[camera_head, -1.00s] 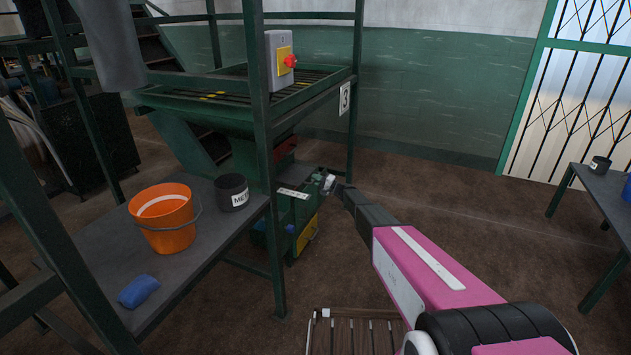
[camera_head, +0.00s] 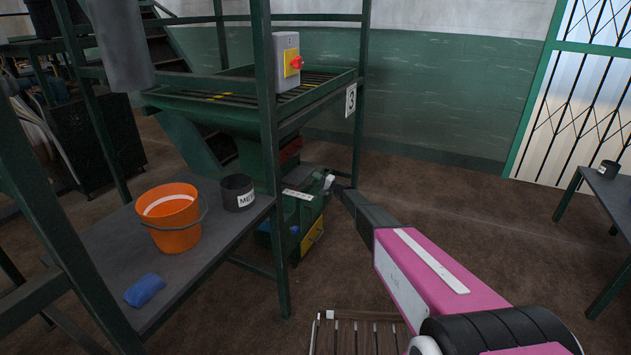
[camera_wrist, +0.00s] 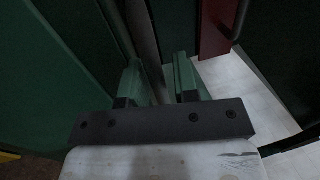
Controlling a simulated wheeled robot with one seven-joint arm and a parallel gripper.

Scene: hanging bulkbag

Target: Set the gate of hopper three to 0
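Hopper three is the green hopper (camera_head: 215,115) in the frame marked by the number 3 sign (camera_head: 351,100). Below it is a green unit with a pale labelled strip (camera_head: 298,194). My gripper (camera_head: 330,184) is at the right side of this unit, small in the head view. In the wrist view my gripper (camera_wrist: 158,82) has its two green fingers apart, with a grey rod (camera_wrist: 148,45) showing between them. I cannot tell whether the rod touches a finger. A dark red part (camera_wrist: 214,28) and a pale plate (camera_wrist: 240,88) lie to the right. The gate's setting is not readable.
A switch box with a red knob (camera_head: 294,62) is on the frame post. A bench at left holds an orange bucket (camera_head: 172,218), a dark pot (camera_head: 238,192) and a blue cloth (camera_head: 145,290). A slatted wooden pallet (camera_head: 355,335) lies on the floor.

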